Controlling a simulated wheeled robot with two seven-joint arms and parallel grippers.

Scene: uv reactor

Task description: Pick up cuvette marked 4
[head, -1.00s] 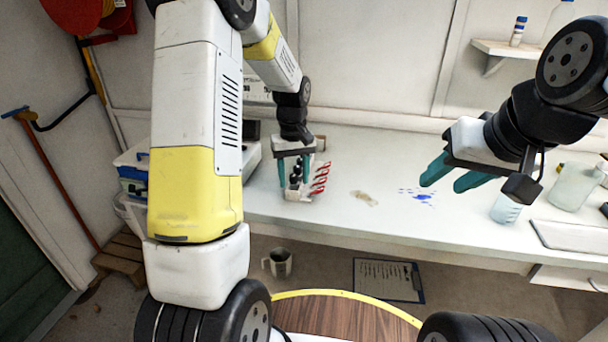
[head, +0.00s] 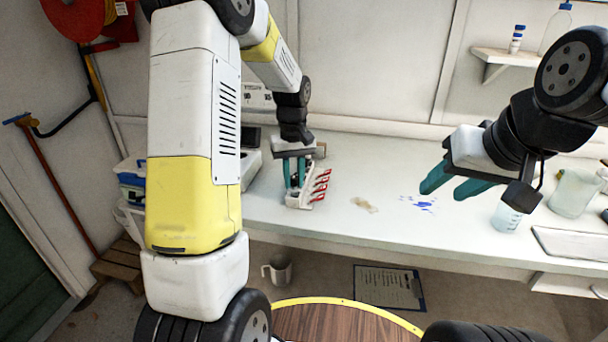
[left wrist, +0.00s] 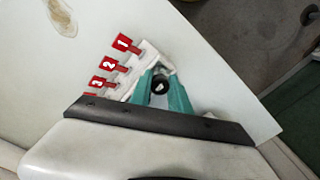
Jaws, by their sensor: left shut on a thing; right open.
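A white rack (head: 296,200) with red numbered flags (head: 320,186) stands on the bench. In the left wrist view the flags marked 1 (left wrist: 124,43), 2 (left wrist: 109,65) and 3 (left wrist: 97,85) are readable; a further red flag edge beside 3 is mostly hidden by the gripper. My left gripper (head: 296,184) points down at the rack, its teal fingers shut on a black-capped cuvette (left wrist: 160,86). The mark on its cap is too small to read, and I cannot tell whether it is still seated. My right gripper (head: 454,186) is open and empty above the bench.
A blue spill (head: 420,203) and a brown stain (head: 364,205) mark the white bench. Beakers (head: 508,215) stand at the right. A box-like device (head: 250,163) is left of the rack. A mug (head: 279,270) and clipboard (head: 388,287) are on the floor.

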